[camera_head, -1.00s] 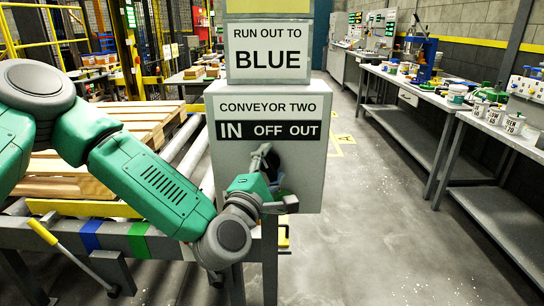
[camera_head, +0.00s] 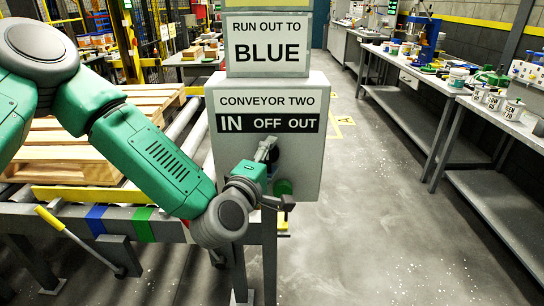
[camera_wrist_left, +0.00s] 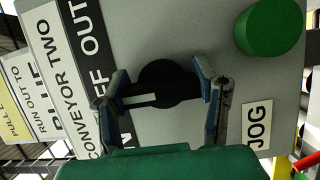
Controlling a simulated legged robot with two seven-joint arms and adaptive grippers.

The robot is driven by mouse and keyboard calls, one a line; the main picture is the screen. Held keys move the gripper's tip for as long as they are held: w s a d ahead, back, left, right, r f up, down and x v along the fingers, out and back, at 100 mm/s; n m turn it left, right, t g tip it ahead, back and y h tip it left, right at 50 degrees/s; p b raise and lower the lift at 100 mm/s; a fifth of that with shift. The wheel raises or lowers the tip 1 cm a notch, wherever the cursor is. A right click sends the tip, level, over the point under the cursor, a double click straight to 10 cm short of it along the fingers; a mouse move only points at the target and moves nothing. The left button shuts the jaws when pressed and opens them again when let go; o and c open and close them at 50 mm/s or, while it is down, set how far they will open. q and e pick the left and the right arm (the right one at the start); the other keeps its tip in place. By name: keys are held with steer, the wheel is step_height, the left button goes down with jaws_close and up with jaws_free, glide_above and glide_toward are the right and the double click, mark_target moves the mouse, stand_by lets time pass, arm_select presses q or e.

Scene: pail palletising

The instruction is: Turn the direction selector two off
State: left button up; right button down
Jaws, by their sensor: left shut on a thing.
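The direction selector (camera_wrist_left: 172,88) is a black round knob with a white mark on the grey Conveyor Two box (camera_head: 308,185). In the wrist view its white mark points left, towards the label strip (camera_wrist_left: 100,62), and slightly down. The strip reads IN, OFF, OUT in the head view (camera_head: 267,124). My left gripper (camera_wrist_left: 163,84) has one finger on each side of the selector and is shut on it. In the head view the left gripper (camera_head: 273,176) hides part of the knob. My right gripper is not in view.
A green button (camera_wrist_left: 270,27) sits beside the selector, and a JOG label (camera_wrist_left: 256,125) is close to one finger. A "run out to blue" sign (camera_head: 268,46) stands above the box. A roller conveyor with wooden pallets (camera_head: 75,155) is at left. Clear floor lies right.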

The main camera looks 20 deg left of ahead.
arm_select(q)
steer(key=shift+s+a+f, duration=0.1)
steer(key=shift+a+f, duration=0.05)
steer(key=shift+f, duration=0.2)
steer(key=o, duration=1.2)
steer(key=shift+a+r, duration=0.1)
steer(key=shift+s, duration=0.1)
steer(key=s, duration=0.3)
steer(key=s+a, duration=0.1)
steer(key=s, duration=0.7)
steer(key=shift+s+a, duration=0.2)
